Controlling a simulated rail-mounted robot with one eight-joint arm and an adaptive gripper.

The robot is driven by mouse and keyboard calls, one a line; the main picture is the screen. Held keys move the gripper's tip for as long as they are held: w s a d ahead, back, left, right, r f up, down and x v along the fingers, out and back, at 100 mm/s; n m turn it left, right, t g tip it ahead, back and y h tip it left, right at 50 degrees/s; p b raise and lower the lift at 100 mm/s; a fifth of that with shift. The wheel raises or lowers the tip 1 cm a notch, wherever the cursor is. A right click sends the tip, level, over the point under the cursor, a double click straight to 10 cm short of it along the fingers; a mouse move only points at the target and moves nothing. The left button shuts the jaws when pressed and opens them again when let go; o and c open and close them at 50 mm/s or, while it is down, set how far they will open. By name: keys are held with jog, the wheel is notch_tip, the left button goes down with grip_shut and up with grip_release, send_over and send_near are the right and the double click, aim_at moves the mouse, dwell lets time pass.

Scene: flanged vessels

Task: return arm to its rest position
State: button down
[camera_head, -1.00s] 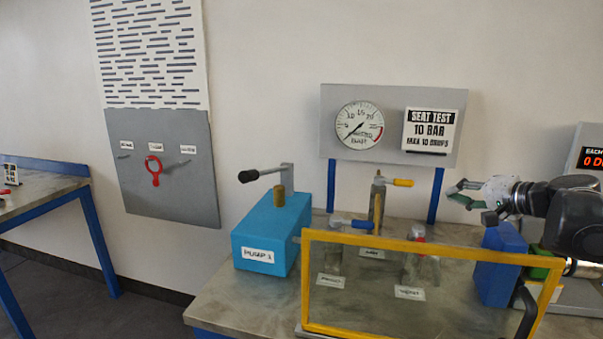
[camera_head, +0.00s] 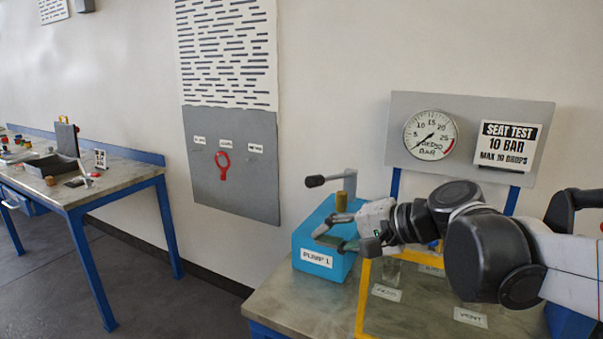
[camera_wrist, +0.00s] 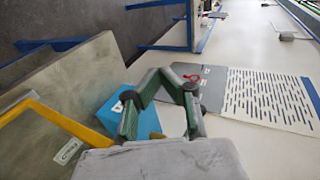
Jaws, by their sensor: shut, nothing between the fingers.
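My gripper (camera_head: 342,239) is in front of the blue pump box labelled PUMP 1 (camera_head: 317,260) in the head view, with nothing in it. My arm stretches in from the right and hides much of the test bench behind it. In the wrist view my gripper's green-padded fingers (camera_wrist: 160,75) point toward the wall and the far bench, and their tips are together. The blue pump box (camera_wrist: 112,112) shows beyond and partly behind the fingers.
A yellow-framed clear guard (camera_head: 364,300) stands on the bench below my arm. A pressure gauge (camera_head: 430,135) and a SEAT TEST sign (camera_head: 505,145) are behind. Another bench (camera_head: 125,190) stands left, with open floor between.

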jog(key=s+d+f+n+h+b, duration=0.5)
jog(key=s+d+f+h, duration=0.5)
jog(key=s+d+f, duration=0.5)
notch_tip(320, 180, down, 2)
jog(key=shift+s+f+n+h, duration=0.1)
jog(key=shift+s+n+h, duration=0.2)
jog(key=shift+s+n, duration=0.3)
